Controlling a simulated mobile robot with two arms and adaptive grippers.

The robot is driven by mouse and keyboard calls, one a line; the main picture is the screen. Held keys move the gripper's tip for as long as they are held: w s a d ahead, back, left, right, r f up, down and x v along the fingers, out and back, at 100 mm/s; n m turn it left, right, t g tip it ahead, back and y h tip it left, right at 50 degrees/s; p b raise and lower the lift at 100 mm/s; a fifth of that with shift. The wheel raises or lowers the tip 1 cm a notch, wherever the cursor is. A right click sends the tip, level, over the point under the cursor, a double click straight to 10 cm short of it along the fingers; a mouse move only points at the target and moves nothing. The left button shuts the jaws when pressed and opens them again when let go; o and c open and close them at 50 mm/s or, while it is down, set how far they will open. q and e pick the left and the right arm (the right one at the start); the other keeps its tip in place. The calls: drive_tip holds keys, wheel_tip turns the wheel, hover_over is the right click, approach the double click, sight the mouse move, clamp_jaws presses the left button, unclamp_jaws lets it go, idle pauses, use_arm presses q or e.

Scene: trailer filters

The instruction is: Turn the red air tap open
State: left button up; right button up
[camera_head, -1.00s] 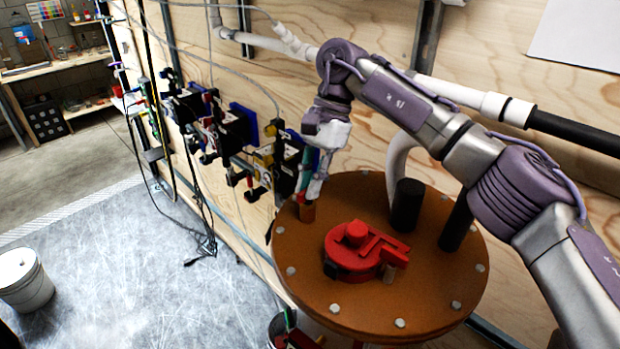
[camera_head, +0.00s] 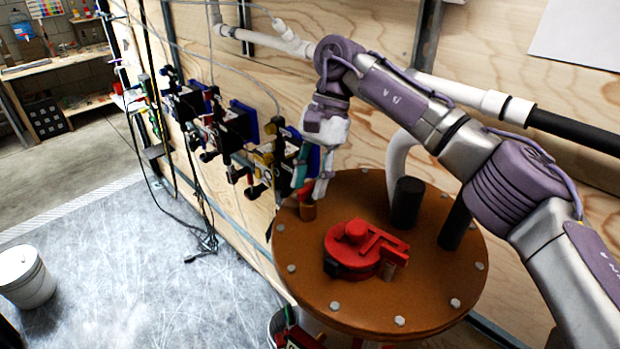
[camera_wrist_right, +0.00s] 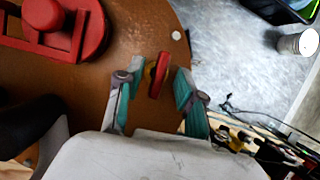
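The red air tap (camera_wrist_right: 158,75) is a small red lever on the brown round lid, near the lid's edge. In the head view its brass-coloured base (camera_head: 307,211) shows, with the red handle partly hidden by my fingers. My right gripper (camera_head: 312,192) points down over the tap. In the right wrist view my right gripper (camera_wrist_right: 157,98) is open, with one teal-padded finger on each side of the red lever. Gaps show between the lever and both fingers. My left gripper is not in view.
The brown lid (camera_head: 340,295) carries a bulky red clamp-like part (camera_head: 362,248) and black pipe stubs (camera_head: 406,204). Filters and valves (camera_head: 235,135) line the plywood wall on the left. A white bucket (camera_head: 24,278) stands on the floor, which is otherwise mostly clear.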

drive_tip(key=v, duration=0.7)
drive_tip(key=shift+r, duration=0.2)
drive_tip(key=shift+w, duration=0.1)
